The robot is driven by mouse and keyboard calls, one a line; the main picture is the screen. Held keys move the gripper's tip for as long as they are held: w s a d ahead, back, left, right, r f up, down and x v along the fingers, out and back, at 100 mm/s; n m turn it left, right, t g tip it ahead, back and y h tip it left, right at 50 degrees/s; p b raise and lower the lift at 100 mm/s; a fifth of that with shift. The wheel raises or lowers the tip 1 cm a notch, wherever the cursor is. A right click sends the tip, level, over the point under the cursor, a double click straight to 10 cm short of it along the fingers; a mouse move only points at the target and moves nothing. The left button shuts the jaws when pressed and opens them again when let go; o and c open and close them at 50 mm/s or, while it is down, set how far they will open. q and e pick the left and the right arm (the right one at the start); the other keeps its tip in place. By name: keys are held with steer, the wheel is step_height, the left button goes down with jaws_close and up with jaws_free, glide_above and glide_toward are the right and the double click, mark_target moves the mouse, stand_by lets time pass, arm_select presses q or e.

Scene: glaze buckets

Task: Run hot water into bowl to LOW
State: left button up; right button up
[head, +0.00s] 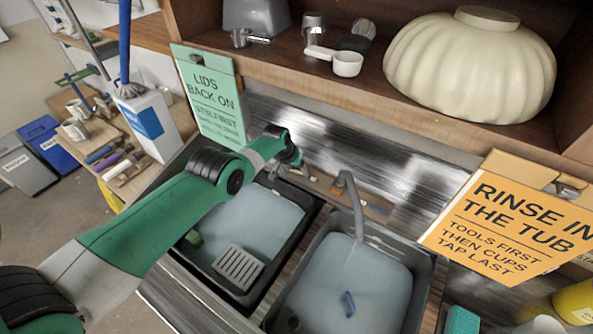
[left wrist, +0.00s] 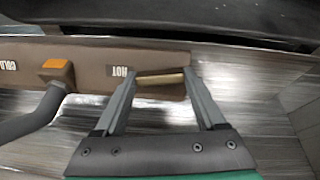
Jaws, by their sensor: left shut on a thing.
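My left gripper (head: 296,160) reaches over the left tub to the tap block (head: 375,210) on the back wall. In the left wrist view the gripper (left wrist: 163,80) is shut on a brass-coloured tap handle (left wrist: 160,79) beside the HOT label (left wrist: 120,72). I cannot tell whether water is running, and no LOW mark is readable. My right gripper is not in view.
The left dark tub (head: 312,212) holds pale liquid and a grey slotted rack (head: 238,267). A green sign (head: 210,95) and an orange sign (head: 515,220) hang near the sink.

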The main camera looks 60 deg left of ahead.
arm_select(q)
steer(key=n, duration=0.3)
steer(key=shift+h, duration=0.3)
steer(key=shift+s+n+t+p, duration=0.1)
steer(key=shift+n+t+p, duration=0.5)
steer(key=shift+n, duration=1)
steer(key=o, duration=1.3)
steer(key=p+v, duration=0.5)
steer(key=p, duration=0.4)
steer(key=p+v, duration=0.6)
steer(key=p, duration=0.3)
steer(key=shift+s+a+r+p, duration=0.15)
steer(key=shift+a+r+p, duration=0.05)
steer(key=shift+r+p, duration=0.1)
